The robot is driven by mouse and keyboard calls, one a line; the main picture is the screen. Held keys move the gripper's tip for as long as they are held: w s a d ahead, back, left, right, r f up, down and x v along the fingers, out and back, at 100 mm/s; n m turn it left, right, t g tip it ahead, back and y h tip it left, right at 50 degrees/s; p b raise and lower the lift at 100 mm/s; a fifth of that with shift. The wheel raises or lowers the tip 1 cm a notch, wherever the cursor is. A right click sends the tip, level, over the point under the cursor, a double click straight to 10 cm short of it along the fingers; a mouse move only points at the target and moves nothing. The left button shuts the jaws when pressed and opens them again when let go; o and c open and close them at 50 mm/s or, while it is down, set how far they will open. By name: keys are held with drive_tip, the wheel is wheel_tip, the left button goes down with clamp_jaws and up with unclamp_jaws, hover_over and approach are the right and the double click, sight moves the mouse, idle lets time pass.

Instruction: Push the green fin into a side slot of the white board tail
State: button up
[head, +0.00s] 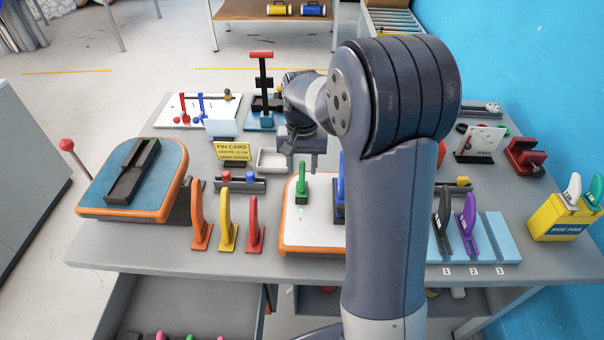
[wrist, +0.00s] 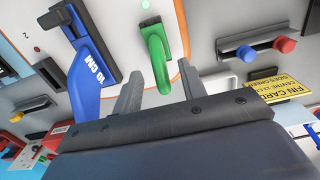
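The green fin (head: 302,185) stands upright on the white board tail (head: 290,235), left of a blue fin (head: 340,190) partly hidden by my arm. In the wrist view the green fin (wrist: 156,58) shows in the gap between my fingertips, with clear space on both sides. My gripper (wrist: 160,72) is open and empty; in the head view it is above and behind the fin, partly hidden by my arm. The blue piece (wrist: 88,55), marked 10 CM, is left of the fingers. I cannot tell whether the fin's base sits in a slot.
Orange, yellow (head: 228,222) and red fins stand left of the white board. A yellow fin card (head: 233,152) and a white tray (head: 272,161) are behind it. A blue-topped board (head: 95,185) is far left. A blue rack (head: 500,240) with black and purple fins is at right.

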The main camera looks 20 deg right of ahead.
sight(302, 168)
wheel_tip(302, 168, up, 7)
drive_tip(key=shift+f, duration=0.1)
idle(0.4)
wheel_tip(302, 168, down, 11)
drive_tip(key=shift+r+p, duration=0.1)
drive_tip(key=shift+p, duration=0.2)
drive_tip(key=shift+r, duration=0.45)
drive_tip(key=shift+r+p, duration=0.15)
drive_tip(key=shift+p, duration=0.15)
